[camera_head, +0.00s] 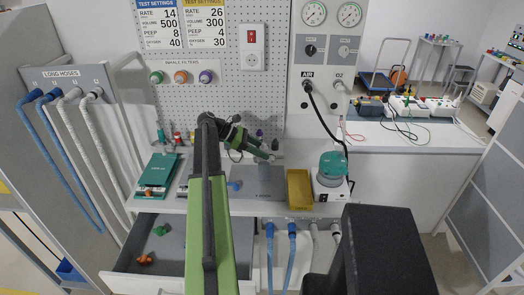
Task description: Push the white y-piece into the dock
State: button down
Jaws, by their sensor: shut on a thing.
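My green arm reaches up from the bottom, and its forearm bends right over the counter. My gripper (270,157) is small in view near the grey plate (268,190) on the counter. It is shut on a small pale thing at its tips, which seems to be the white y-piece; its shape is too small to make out. A grey upright post (263,171) stands just below the gripper and may be the dock. I cannot tell whether the y-piece touches it.
A yellow tray (300,189) and a white device with a teal top (332,172) stand to the right. A teal case (157,174) lies left. An open drawer (180,236) holds small parts. Blue and white hoses (291,232) hang at the counter's front.

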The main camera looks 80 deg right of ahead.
jog(key=shift+f+b, duration=0.95)
jog(key=shift+b, duration=0.05)
dwell(0.9)
jog(key=c, duration=0.6)
grip_release()
jog(key=p+v, duration=0.9)
jog(key=v, duration=0.8)
jog(key=shift+w+r, duration=0.15)
jog(key=shift+r, duration=0.05)
